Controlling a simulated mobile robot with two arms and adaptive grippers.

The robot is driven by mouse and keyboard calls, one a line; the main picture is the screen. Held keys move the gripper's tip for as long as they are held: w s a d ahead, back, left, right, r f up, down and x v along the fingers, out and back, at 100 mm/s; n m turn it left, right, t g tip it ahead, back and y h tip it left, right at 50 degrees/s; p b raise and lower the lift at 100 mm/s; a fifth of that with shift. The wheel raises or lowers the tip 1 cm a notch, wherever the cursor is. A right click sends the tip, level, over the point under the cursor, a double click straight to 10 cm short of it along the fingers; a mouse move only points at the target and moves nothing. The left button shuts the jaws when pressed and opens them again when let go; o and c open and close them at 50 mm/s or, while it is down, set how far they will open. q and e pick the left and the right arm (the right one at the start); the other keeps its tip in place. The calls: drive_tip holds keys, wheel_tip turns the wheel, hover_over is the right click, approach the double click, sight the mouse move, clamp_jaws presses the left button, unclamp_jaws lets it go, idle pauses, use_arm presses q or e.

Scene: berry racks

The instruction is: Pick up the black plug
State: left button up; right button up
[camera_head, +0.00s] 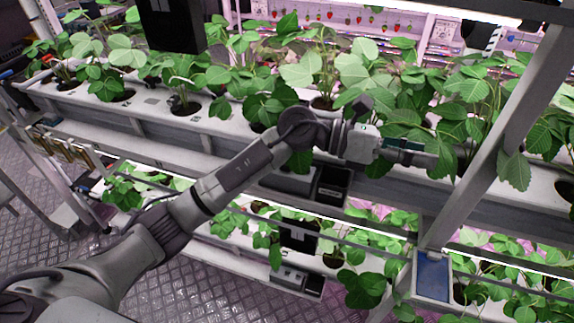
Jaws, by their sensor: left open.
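My left arm reaches in from the lower left across the upper berry rack (220,132). My left gripper (424,156) is at the right part of this rack, in front of the leaves and close to the upright post. It is open, and I see nothing held in it. I cannot pick out the black plug with certainty; leaves and the gripper hide much of the rack near the fingers. My right gripper is not in view.
Strawberry plants (130,55) fill the upper rack, and more grow in the lower rack (200,247). A slanted grey post (490,150) stands right of the gripper. A black box (172,25) hangs at the top. Patterned floor (190,285) shows below.

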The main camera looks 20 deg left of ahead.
use_arm(q)
wheel_tip(320, 180, down, 3)
drive_tip(key=w+a+m+g+y, duration=0.1)
drive_tip(key=a+m+y, duration=0.1)
drive_tip(key=m+y, duration=0.35)
drive_tip(key=y, duration=1.2)
hover_over(287, 167)
drive_tip(key=w, duration=0.1)
drive_tip(key=shift+n, duration=0.25)
wheel_tip(287, 167, down, 7)
drive_tip(key=shift+w+r+p, duration=0.1)
drive_tip(key=shift+w+p, duration=0.05)
drive_tip(key=shift+p, duration=0.5)
drive_tip(key=f, duration=0.1)
drive_tip(key=f+p, duration=0.1)
drive_tip(key=f, duration=0.1)
drive_tip(key=f+p, duration=0.1)
drive_tip(key=f, duration=0.1)
drive_tip(key=shift+a, duration=0.3)
drive_tip(key=shift+f, duration=0.25)
drive_tip(key=shift+w, duration=0.1)
drive_tip(key=c, duration=0.5)
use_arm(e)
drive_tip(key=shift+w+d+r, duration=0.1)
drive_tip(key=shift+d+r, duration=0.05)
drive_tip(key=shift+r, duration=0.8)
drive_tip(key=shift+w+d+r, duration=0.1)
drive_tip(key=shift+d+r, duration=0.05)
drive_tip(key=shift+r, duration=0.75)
